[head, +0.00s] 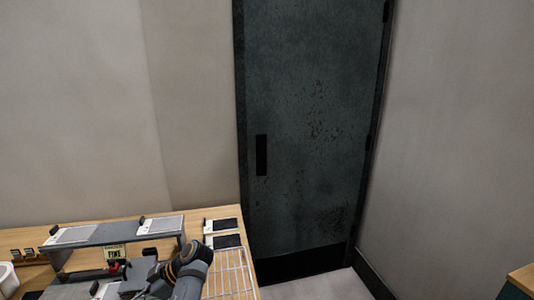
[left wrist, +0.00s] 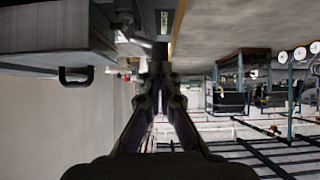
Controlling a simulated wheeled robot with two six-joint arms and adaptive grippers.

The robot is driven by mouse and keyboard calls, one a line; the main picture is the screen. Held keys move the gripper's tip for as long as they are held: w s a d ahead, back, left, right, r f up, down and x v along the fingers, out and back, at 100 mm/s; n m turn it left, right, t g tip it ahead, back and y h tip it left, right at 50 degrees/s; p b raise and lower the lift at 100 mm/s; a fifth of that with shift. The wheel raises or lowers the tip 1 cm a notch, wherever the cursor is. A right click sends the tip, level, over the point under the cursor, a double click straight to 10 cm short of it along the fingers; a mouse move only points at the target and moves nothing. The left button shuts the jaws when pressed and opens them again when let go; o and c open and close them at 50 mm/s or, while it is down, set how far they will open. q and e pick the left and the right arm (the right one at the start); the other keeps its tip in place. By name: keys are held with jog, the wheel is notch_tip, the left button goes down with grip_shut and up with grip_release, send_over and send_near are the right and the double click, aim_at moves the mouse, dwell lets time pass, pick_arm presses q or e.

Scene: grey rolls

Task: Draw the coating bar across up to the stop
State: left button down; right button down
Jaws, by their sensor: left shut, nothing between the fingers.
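My left gripper (left wrist: 158,72) is in the middle of the left wrist view, its fingers drawn together with nothing seen between them. In the head view a grey arm with an orange ring (head: 190,264) reaches over the front of the bench; its fingers cannot be made out there. A low grey plate (head: 70,291) lies partly cut off at the bottom edge, beside the arm. I cannot pick out the coating bar or its stop for certain in either view. My right gripper does not show.
A dark door (head: 310,140) and bare floor (head: 320,287) lie to the right.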

pick_arm(q)
jog(key=shift+s+a, duration=0.1)
jog(key=shift+a, duration=0.35)
jog(key=shift+s+a, duration=0.2)
jog(key=shift+a, duration=0.5)
jog(key=shift+s+a, duration=0.15)
jog(key=shift+a, duration=0.65)
jog(key=shift+s+a, duration=0.25)
jog(key=shift+a, duration=0.75)
jog(key=shift+s+a, duration=0.25)
jog(key=shift+a, duration=0.7)
jog(key=shift+d, duration=0.1)
jog(key=shift+w+d, duration=0.25)
jog(key=shift+d, duration=0.7)
jog(key=shift+w+d, duration=0.25)
jog(key=shift+d, duration=0.7)
